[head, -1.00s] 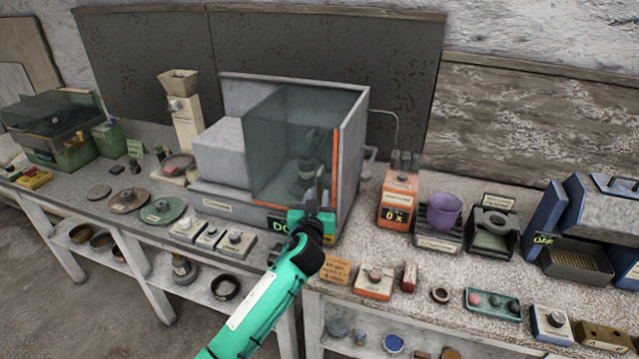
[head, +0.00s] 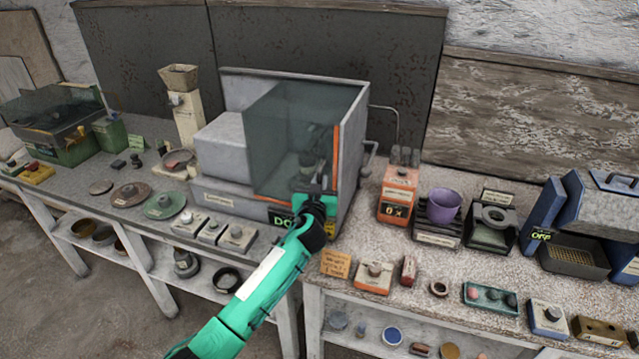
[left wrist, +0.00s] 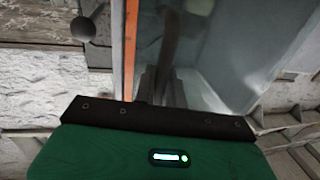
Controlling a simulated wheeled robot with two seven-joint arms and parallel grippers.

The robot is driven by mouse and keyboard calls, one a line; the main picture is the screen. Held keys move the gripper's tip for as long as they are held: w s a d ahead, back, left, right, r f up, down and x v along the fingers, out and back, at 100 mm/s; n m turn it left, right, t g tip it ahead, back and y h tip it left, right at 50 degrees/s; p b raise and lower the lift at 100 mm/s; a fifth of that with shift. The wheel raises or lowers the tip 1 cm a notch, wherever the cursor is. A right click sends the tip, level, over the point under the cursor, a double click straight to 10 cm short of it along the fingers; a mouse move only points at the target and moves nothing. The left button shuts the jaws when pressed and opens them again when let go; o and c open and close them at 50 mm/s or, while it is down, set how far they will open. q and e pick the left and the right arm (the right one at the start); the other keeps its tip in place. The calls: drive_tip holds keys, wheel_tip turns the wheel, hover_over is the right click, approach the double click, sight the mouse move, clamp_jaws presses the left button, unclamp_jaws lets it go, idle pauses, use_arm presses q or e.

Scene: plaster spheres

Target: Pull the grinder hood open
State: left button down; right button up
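The grinder's clear, dark-tinted hood (head: 285,125) covers the front of the grey machine, with an orange strip (head: 337,158) along its right side. The strip also shows in the left wrist view (left wrist: 130,55). My left gripper (head: 318,192) is at the hood's lower right, close to the strip's bottom end. In the left wrist view its dark fingers (left wrist: 163,88) point towards a dark upright bar (left wrist: 174,40) by the pane. I cannot tell whether they touch or hold it. The gripper hides the lower front corner of the hood. My right gripper is not in view.
Several small knob boxes (head: 236,238) stand left of my arm. An orange readout box (head: 398,195), a purple cup (head: 444,208) and a blue machine (head: 590,220) stand to the right. A pipe (head: 397,125) runs beside the grinder's right wall.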

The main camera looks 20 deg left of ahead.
use_arm(q)
drive_tip(key=a, duration=2.5)
drive_tip(key=shift+w+b, duration=0.3)
drive_tip(key=shift+w, duration=0.1)
drive_tip(key=shift+a+r, duration=0.1)
drive_tip(key=c, duration=1.6)
unclamp_jaws()
drive_tip(key=shift+o, duration=0.2)
drive_tip(key=s+d+b, duration=0.2)
drive_tip(key=s+b, duration=0.1)
drive_tip(key=s, duration=1)
drive_tip(key=shift+s+d+b, duration=0.15)
drive_tip(key=shift+s+b, duration=0.15)
drive_tip(key=shift+b, duration=0.1)
